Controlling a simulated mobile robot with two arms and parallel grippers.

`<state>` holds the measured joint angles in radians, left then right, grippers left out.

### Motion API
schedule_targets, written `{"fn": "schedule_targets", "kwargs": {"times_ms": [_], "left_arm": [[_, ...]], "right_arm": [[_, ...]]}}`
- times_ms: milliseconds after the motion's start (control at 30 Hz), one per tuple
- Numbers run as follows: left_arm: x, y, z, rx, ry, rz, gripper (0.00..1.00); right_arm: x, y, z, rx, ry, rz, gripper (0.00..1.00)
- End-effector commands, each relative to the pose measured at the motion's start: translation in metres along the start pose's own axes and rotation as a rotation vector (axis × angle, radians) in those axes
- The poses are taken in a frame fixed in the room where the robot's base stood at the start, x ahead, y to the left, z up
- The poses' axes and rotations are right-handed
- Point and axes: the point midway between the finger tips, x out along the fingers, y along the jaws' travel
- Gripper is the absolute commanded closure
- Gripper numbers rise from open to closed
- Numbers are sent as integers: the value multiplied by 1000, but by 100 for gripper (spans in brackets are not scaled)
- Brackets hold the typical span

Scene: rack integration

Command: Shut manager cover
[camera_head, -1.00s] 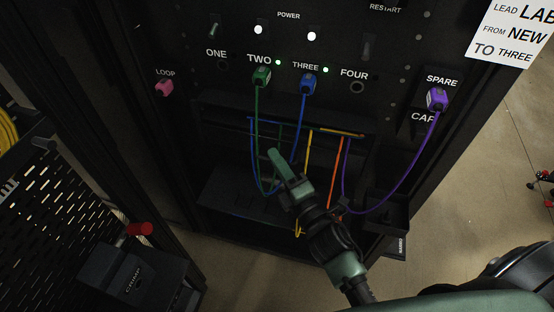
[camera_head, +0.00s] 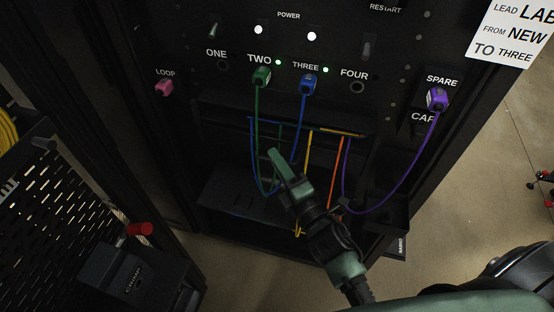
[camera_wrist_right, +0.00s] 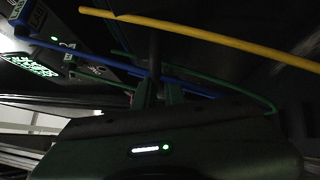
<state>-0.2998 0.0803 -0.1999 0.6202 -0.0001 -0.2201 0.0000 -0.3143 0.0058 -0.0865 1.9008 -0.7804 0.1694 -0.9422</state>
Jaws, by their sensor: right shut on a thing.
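The manager cover seems to be the dark panel (camera_head: 228,190) in the recess under the ports in the head view. It appears lowered, with the recess above it open and cables hanging in front. My right gripper (camera_head: 279,160) reaches into the recess among these cables. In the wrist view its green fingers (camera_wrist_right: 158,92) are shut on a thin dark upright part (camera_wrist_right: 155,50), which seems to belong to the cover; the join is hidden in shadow. My left gripper is not in view.
A green cable (camera_head: 257,125) hangs from TWO, a blue one (camera_head: 303,125) from THREE and a purple one (camera_head: 408,178) from SPARE. Yellow (camera_head: 308,160) and orange (camera_head: 335,175) cables run beside my right gripper. A perforated panel (camera_head: 45,200) and a crimp box (camera_head: 138,275) stand left.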

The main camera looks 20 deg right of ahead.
Motion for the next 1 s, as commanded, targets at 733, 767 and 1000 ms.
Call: {"fn": "schedule_targets", "kwargs": {"times_ms": [733, 767, 1000], "left_arm": [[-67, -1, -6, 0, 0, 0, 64], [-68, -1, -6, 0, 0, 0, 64], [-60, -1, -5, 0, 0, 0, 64]], "right_arm": [[11, 76, 11, -3, 0, 3, 100], [11, 78, 12, -3, 0, 3, 100], [10, 69, 10, -1, -1, 2, 67]]}}
